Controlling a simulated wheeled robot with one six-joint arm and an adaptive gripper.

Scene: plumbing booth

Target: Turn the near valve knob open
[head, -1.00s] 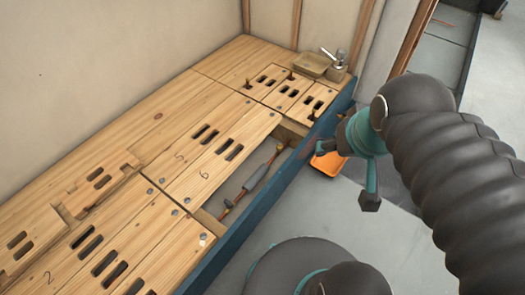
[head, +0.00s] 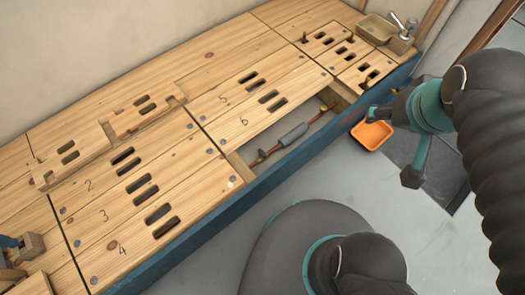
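Three small dark upright pieces with brownish stems stand on the slotted wooden panels at the back right; they look like valve knobs. One is at the left (head: 305,39), one at the back (head: 350,34), and the nearest one (head: 364,84) is by the blue edge. Their turn position is too small to tell. A pipe (head: 293,134) with a grey sleeve and copper-coloured ends lies in the open gap in front. My gripper (head: 394,146) hangs at the right beyond the blue edge, apart from the knobs.
A blue rim (head: 290,162) edges the wooden deck (head: 215,65). An orange tray (head: 372,135) lies on the floor near my gripper. A small basin (head: 376,28) with a tap stands at the back corner. Grey floor (head: 240,228) is clear in front.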

